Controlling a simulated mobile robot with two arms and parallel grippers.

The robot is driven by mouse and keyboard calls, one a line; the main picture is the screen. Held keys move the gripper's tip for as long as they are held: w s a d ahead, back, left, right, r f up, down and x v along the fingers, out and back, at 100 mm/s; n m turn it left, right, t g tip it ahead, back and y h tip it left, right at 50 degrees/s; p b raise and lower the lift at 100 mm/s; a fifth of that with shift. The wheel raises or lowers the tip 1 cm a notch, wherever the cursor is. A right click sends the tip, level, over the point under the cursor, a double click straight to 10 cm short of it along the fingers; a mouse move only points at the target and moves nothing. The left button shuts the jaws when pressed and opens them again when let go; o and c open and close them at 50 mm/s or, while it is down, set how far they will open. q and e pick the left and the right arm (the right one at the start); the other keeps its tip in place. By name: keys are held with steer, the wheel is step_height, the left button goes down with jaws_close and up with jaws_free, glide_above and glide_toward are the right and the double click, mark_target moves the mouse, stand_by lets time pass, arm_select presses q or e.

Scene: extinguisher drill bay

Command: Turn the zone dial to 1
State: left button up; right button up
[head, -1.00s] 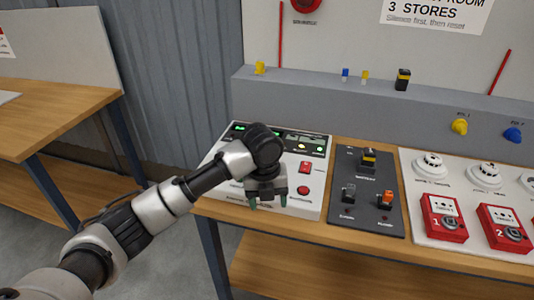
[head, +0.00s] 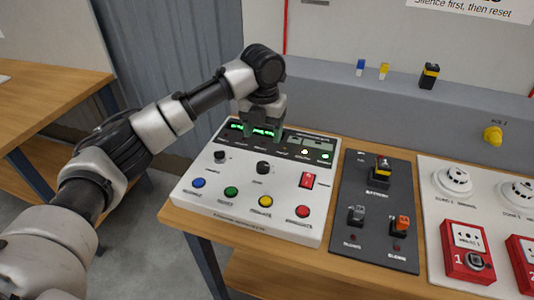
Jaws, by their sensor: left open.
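The white control panel (head: 250,218) lies on the wooden bench. It carries two black dials, a left one (head: 220,156) and a middle one (head: 263,168). The label below the middle dial seems to read "ZONE", but the print is too small to be sure. I cannot read which number either dial points to. My left gripper (head: 262,132) is open and empty, pointing down above the panel's rear display strip, behind the middle dial and apart from it. It hides part of the display. My right gripper is out of view.
A dark switch plate (head: 376,240) and a white detector board (head: 433,200) lie farther right.

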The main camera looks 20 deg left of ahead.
arm_select(q)
glide_above(263, 165)
step_height(263, 165, down, 6)
steer(key=shift+s+r+p, duration=0.1)
steer(key=shift+r+p, duration=0.15)
steer(key=shift+p, duration=0.1)
steer(key=f, duration=0.3)
steer(key=shift+w+f, duration=0.2)
steer(key=shift+f, duration=0.6)
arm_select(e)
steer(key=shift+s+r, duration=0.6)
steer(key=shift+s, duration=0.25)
